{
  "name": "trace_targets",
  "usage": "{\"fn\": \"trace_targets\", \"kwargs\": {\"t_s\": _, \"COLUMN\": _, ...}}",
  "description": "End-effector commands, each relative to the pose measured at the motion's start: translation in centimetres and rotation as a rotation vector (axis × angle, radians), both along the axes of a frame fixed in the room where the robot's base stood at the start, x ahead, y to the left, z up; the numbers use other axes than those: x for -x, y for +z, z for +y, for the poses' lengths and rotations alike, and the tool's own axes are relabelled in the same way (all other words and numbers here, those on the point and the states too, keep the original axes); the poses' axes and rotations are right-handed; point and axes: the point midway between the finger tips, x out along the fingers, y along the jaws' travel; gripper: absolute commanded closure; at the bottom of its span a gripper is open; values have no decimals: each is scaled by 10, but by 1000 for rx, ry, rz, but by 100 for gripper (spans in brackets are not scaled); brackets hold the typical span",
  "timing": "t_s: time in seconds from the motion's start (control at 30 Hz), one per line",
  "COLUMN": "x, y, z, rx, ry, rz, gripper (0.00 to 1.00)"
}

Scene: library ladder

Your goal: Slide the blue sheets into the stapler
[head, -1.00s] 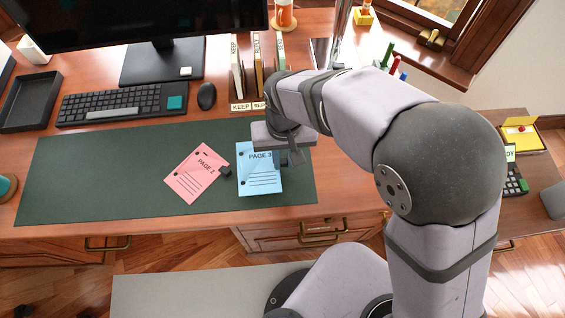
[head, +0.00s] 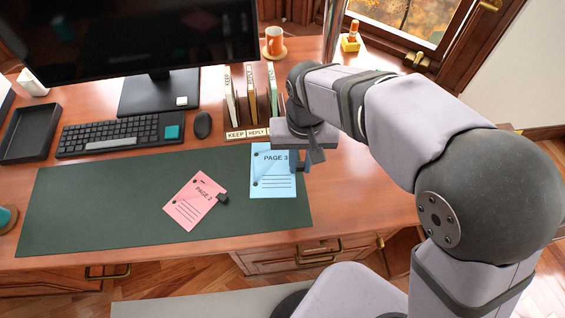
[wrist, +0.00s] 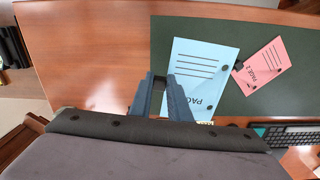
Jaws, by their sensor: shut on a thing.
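The blue sheets (head: 272,182), marked PAGE 3, are at the right end of the green mat, with their top edge by the mat's back edge. They also show in the wrist view (wrist: 195,65). My gripper (head: 307,166) is at their right edge. In the wrist view its fingers (wrist: 165,90) are shut on the dark clip (wrist: 159,82) at the sheets' edge. I cannot tell whether the sheets lie flat or are slightly raised. I cannot make out a stapler in these views.
Pink sheets (head: 190,206), marked PAGE 2, with a black clip, lie left of the blue ones on the green mat (head: 90,215). A file rack labelled KEEP and REPLY (head: 247,133) stands behind. The keyboard (head: 105,140) and mouse (head: 202,125) are back left. Bare desk lies right of the mat.

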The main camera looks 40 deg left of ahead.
Motion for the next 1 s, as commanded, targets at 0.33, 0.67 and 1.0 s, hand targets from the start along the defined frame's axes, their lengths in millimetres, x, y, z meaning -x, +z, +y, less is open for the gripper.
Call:
{"fn": "trace_targets", "kwargs": {"t_s": 0.33, "x": -63, "y": 20, "z": -82, "rx": 4, "ry": -256, "rz": 3, "gripper": 100}}
{"fn": "trace_targets", "kwargs": {"t_s": 0.67, "x": -97, "y": -10, "z": -114, "rx": 3, "ry": -265, "rz": 3, "gripper": 100}}
{"fn": "trace_targets", "kwargs": {"t_s": 1.0, "x": -133, "y": -18, "z": -86, "rx": -2, "ry": 28, "rz": -1, "gripper": 100}}
